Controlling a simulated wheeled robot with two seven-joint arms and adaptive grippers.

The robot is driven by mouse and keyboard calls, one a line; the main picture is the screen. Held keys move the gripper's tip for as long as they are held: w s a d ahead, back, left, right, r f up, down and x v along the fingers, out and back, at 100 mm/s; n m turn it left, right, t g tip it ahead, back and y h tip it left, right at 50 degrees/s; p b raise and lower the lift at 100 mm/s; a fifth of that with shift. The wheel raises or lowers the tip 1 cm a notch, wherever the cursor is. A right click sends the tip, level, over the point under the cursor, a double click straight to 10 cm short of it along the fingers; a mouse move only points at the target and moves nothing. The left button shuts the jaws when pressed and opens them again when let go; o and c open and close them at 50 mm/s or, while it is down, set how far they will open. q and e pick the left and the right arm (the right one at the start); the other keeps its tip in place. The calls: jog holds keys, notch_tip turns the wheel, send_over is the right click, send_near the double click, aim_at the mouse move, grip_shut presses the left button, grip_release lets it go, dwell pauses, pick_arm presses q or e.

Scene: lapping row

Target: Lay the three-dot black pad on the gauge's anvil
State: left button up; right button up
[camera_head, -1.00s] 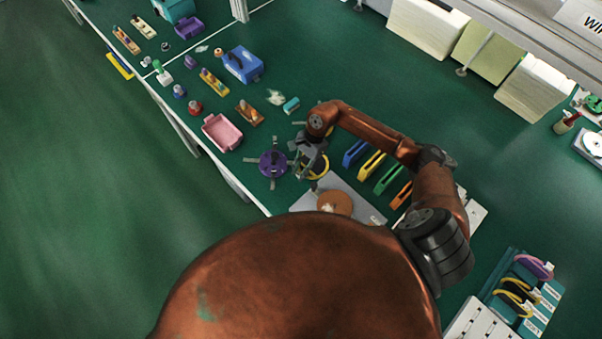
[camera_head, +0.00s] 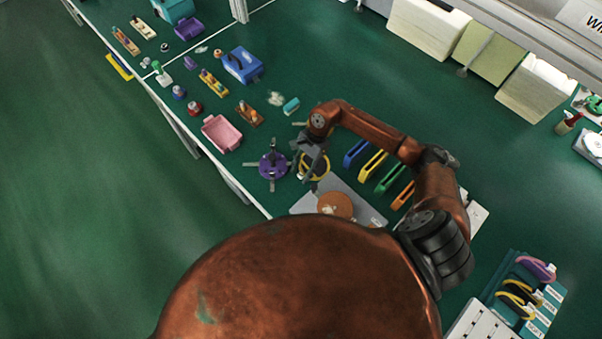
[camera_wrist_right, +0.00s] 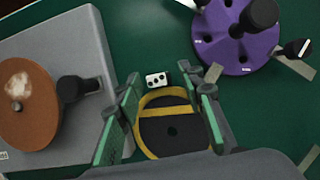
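A black round pad with a yellow rim and crossband (camera_wrist_right: 172,130) lies between the fingers of my right gripper (camera_wrist_right: 165,112). A white tag with black dots (camera_wrist_right: 156,79) is at its far edge. In the head view the yellow rim (camera_head: 315,165) shows beside my right gripper (camera_head: 313,160). The green-faced fingers stand apart, one on each side of the pad; I cannot tell whether they touch it. The gauge and its anvil cannot be surely identified. My left gripper is not in view.
A purple disc with dark posts (camera_wrist_right: 230,45) stands close by. A grey plate (camera_wrist_right: 70,45) carrying a brown disc (camera_wrist_right: 28,108) is on the other side. Blue (camera_head: 356,153), yellow (camera_head: 373,164), green (camera_head: 390,178) and orange (camera_head: 403,195) holders stand right of the gripper.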

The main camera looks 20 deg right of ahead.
jog(key=v, duration=1)
jog(key=shift+r+b, duration=0.2)
jog(key=shift+b, duration=0.25)
jog(key=shift+s, duration=0.1)
